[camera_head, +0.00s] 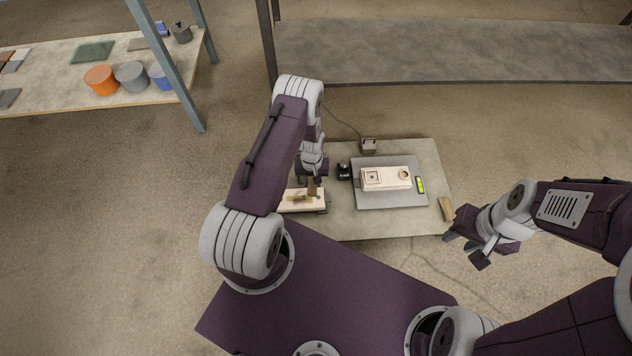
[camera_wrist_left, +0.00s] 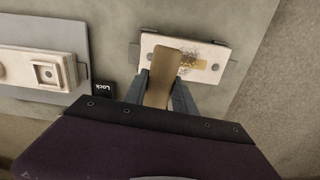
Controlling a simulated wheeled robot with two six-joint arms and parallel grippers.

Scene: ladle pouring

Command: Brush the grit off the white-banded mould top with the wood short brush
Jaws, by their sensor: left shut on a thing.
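My left gripper (camera_head: 312,184) is shut on the wood short brush (camera_wrist_left: 163,72), a tan flat-handled piece that points away from the wrist. The brush is over a pale mould top (camera_wrist_left: 215,52) at the table's left; it also shows in the head view (camera_head: 318,206). Dark grit (camera_wrist_left: 190,58) lies on this block near the brush, beside a yellow-tan patch. Whether the bristles touch is hidden, and I cannot make out a white band. My right gripper (camera_head: 466,249) is open and empty, off the table's right front corner.
A pale mould block (camera_head: 385,178) with a square recess and a round opening sits on a grey plate (camera_head: 390,202). A black "Lock" block (camera_wrist_left: 104,89) stands between the blocks. A wooden piece (camera_head: 446,209) lies at the table's right edge. The table front is clear.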

